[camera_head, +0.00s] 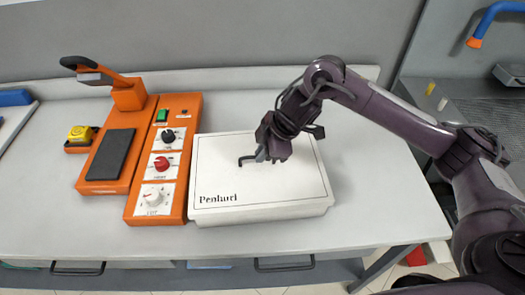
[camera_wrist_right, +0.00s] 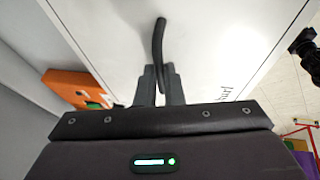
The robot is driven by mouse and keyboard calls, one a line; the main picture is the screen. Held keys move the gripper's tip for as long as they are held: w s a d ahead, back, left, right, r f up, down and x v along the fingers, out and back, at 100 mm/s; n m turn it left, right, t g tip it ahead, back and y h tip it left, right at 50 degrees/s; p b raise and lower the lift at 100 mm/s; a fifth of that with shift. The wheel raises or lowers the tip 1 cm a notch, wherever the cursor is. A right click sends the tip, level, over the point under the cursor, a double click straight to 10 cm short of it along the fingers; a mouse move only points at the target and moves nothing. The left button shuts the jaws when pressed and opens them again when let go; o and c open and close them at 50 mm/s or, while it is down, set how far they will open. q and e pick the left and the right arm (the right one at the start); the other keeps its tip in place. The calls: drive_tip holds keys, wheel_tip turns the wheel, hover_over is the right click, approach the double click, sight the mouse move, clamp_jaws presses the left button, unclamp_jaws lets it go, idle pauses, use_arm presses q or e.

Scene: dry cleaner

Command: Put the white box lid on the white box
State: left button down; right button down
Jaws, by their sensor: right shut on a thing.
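The white box (camera_head: 270,211) stands on the white table, right of the orange machine. The white box lid (camera_head: 225,170), lettered at its front left corner and fitted with a black handle (camera_head: 247,159), lies over the box. From this view I cannot tell whether it is fully seated. My right gripper (camera_head: 262,155) is above the lid and shut on the handle. The right wrist view shows the fingers (camera_wrist_right: 160,85) closed around the black handle (camera_wrist_right: 159,45), with the white lid (camera_wrist_right: 110,35) beyond. The left gripper is not in view.
An orange press with control knobs (camera_head: 162,165) stands close to the box's left side. A yellow tape measure (camera_head: 80,134) lies farther left. The table (camera_head: 385,205) is bare to the right of the box. Drawer handles (camera_head: 284,265) run below the front edge.

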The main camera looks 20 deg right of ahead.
drive_tip(key=shift+r+p, duration=0.1)
drive_tip(key=shift+p, duration=0.55)
idle(0.8)
drive_tip(key=shift+f+b, duration=0.35)
drive_tip(key=shift+f, duration=0.85)
idle(1.0)
drive_tip(key=c, duration=1.5)
unclamp_jaws()
drive_tip(key=v, duration=0.8)
drive_tip(key=shift+s+f+b, duration=0.1)
drive_tip(key=shift+b, duration=0.2)
